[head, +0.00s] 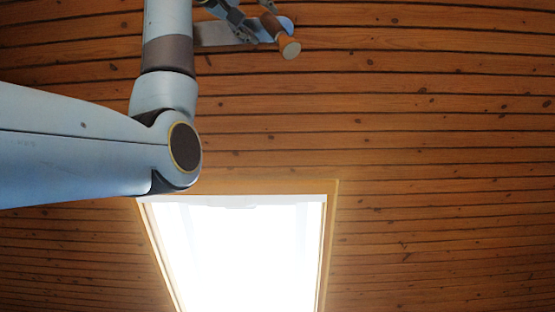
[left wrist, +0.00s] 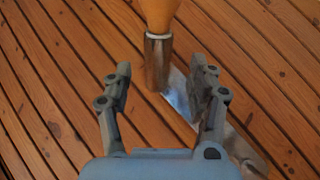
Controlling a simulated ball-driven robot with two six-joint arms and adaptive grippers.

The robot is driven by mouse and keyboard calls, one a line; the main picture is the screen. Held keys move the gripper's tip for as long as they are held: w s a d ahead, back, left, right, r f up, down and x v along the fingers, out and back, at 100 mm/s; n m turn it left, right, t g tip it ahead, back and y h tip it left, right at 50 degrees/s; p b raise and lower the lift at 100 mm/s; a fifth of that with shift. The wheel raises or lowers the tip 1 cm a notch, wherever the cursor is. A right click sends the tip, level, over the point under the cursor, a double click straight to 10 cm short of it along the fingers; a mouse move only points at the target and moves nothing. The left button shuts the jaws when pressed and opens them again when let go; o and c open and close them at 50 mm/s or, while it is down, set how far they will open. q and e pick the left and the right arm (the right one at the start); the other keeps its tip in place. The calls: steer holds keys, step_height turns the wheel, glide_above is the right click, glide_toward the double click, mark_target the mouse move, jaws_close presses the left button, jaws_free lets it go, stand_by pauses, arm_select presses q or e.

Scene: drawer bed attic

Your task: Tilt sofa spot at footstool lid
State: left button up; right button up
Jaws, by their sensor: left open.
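The spot appears as a short brown cylinder with a pale round end (head: 289,48) at the top of the head view. In the left wrist view the spot (left wrist: 158,62) has an orange-tan upper part, a pale ring and a shiny metallic lower part. My left gripper (head: 235,14) is by the spot, partly cut off by the top edge. In the left wrist view, its open fingers (left wrist: 162,78) stand on either side of the metallic part, with gaps showing. The footstool lid and my right gripper are not in view.
Brown wood planks (head: 430,130) fill the background. A bright framed window (head: 240,255) is set in them at lower middle. A flat silvery piece (left wrist: 180,98) lies behind the spot and the right finger. The right half of the head view is clear.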

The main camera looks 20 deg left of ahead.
mark_target(272, 26)
arm_select(q)
steer(key=p+x, duration=0.2)
steer(key=x, duration=0.3)
steer(key=shift+d+r, duration=0.15)
steer(key=shift+d, duration=0.15)
steer(key=shift+w+r+p, duration=0.15)
steer(key=shift+w+p, duration=0.35)
steer(key=shift+w+d, duration=0.1)
steer(key=shift+w, duration=0.05)
steer(key=shift+d, duration=0.1)
steer(key=shift+c, duration=1.4)
steer(key=c, duration=0.9)
steer(key=shift+w, duration=0.1)
jaws_close()
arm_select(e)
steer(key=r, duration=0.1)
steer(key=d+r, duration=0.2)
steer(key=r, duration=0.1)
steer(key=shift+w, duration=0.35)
